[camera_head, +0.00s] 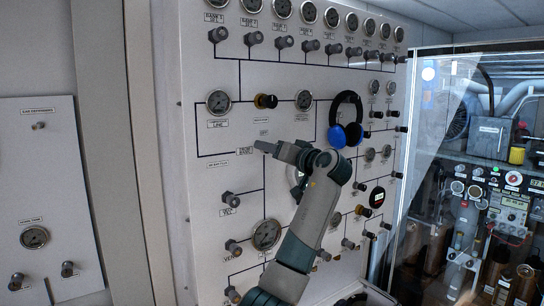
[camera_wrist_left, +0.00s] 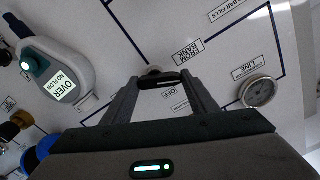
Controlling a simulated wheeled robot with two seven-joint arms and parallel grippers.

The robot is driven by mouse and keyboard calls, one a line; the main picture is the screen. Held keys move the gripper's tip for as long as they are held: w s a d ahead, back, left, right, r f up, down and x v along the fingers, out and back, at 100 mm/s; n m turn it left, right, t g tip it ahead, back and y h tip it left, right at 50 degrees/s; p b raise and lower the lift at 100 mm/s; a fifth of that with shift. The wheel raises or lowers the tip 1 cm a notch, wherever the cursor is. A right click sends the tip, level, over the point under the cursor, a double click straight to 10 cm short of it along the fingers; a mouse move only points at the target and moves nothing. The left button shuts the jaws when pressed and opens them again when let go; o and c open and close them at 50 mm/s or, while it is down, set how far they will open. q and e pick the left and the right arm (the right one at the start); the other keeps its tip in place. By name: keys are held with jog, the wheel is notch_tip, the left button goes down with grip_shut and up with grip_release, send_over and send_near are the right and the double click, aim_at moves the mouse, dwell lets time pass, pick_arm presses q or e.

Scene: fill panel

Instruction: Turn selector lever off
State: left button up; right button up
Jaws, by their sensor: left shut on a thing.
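My left gripper (camera_head: 264,147) is at the white fill panel (camera_head: 225,135), beside the "from bank" label. An "off" label (camera_wrist_left: 172,93) lies between the fingers, just below the lever in that picture. In the head view the lever is hidden or too small to make out at the fingertips. My right gripper is in neither view.
Blue headphones (camera_head: 346,125) hang on the panel to the right of my gripper. Several knobs and gauges stick out all around. A glass enclosure (camera_head: 430,110) stands at the right.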

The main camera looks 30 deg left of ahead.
pick_arm(q)
jog(key=shift+w+d+r+m, duration=0.1)
jog(key=shift+m, duration=2.05)
jog(key=shift+w+r+m, duration=0.1)
jog(key=shift+w+m, duration=0.05)
jog(key=shift+m, duration=1.95)
jog(key=shift+w+d+r+m, duration=0.1)
jog(key=shift+m, duration=2.05)
jog(key=o, duration=1)
jog(key=shift+w+f, duration=0.1)
jog(key=shift+o, duration=0.2)
jog(key=shift+d, duration=0.1)
